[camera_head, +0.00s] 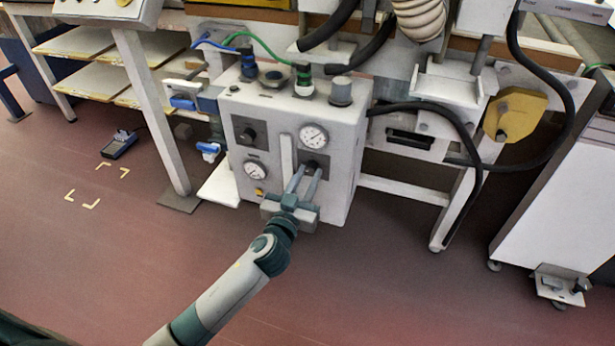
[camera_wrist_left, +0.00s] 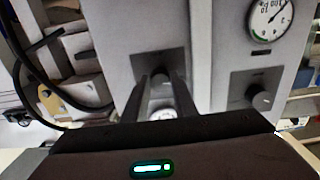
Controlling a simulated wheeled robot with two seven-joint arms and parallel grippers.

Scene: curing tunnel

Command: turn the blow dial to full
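A pale grey control box (camera_head: 290,205) stands under the bench in the head view. Its front carries a black dial (camera_head: 250,135) at upper left and a second dial (camera_head: 314,165) at right, below a round gauge (camera_head: 314,135). The labels are too small to read, so I cannot tell which dial is marked blow. My left gripper (camera_head: 306,172) is at the right-hand dial. In the left wrist view its two fingers (camera_wrist_left: 163,92) stand apart, either side of that dial (camera_wrist_left: 160,76); contact is unclear. The other dial (camera_wrist_left: 258,97) is clear of the gripper. My right gripper is out of view.
Another gauge (camera_head: 256,171) sits at the box's lower left. A vertical bar (camera_head: 287,155) runs between the left and right controls. Knobs and blue and green hoses are on top. A black hose (camera_head: 430,108) leaves the right side. The floor in front is open.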

